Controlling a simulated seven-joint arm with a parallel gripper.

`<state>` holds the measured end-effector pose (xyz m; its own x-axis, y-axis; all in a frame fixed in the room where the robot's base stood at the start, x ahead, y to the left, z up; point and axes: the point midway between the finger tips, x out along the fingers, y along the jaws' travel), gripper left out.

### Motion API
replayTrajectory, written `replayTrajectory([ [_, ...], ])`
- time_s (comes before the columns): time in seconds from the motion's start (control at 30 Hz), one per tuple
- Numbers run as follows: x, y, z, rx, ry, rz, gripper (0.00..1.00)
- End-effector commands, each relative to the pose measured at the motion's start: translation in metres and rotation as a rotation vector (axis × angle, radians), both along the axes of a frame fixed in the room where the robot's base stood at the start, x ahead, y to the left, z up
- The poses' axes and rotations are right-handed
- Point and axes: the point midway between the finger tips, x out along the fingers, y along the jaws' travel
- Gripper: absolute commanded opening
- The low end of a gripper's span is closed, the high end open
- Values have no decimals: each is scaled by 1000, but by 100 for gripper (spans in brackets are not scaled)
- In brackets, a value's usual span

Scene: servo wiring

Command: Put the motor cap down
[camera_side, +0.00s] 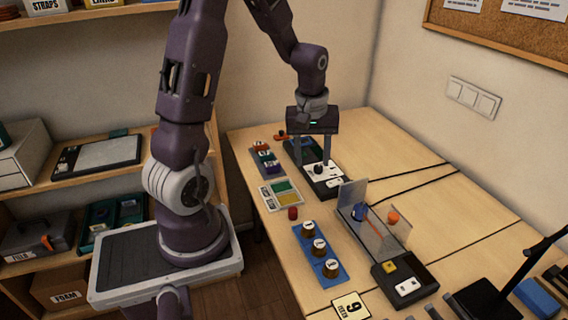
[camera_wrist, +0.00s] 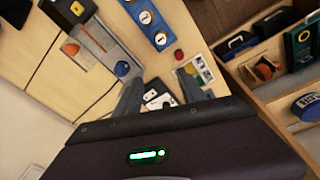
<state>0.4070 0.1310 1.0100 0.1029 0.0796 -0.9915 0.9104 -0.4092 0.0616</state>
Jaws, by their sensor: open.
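My gripper (camera_side: 311,158) is open, pointing down over the far part of the table. In the wrist view its two grey fingers (camera_wrist: 158,90) are spread apart with nothing seen held between them. Below them is a white plate (camera_side: 327,169) with a small dark round part (camera_side: 318,168) on it; I cannot tell whether a finger touches it. A small dark red cylinder (camera_side: 293,213) stands alone on the table, nearer the camera; it also shows in the wrist view (camera_wrist: 179,54). I cannot tell for sure which of these is the motor cap.
A blue strip (camera_side: 333,278) holds three dark round parts with white tops. A clear panel (camera_side: 376,233) stands upright beside a blue knob (camera_side: 357,212) and an orange one (camera_side: 393,216). A tray with yellow and green patches (camera_side: 283,187) lies left of my gripper. Black cables cross the table at right.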

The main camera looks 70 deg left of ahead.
Motion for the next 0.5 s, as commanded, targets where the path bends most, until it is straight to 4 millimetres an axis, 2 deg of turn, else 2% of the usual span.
replayTrajectory([
  [0.03, -3, -28, 36, 40, -43, -141, 48],
  [0.1, -20, -69, 77, 88, -91, -346, 48],
  [0.17, -43, -101, 105, 129, -135, -525, 48],
  [0.2, -61, -120, 120, 155, -164, -640, 48],
  [0.3, -104, -154, 140, 211, -230, -881, 48],
  [0.4, -135, -171, 147, 248, -274, -1040, 48],
  [0.5, -149, -177, 148, 266, -295, -1114, 48],
])
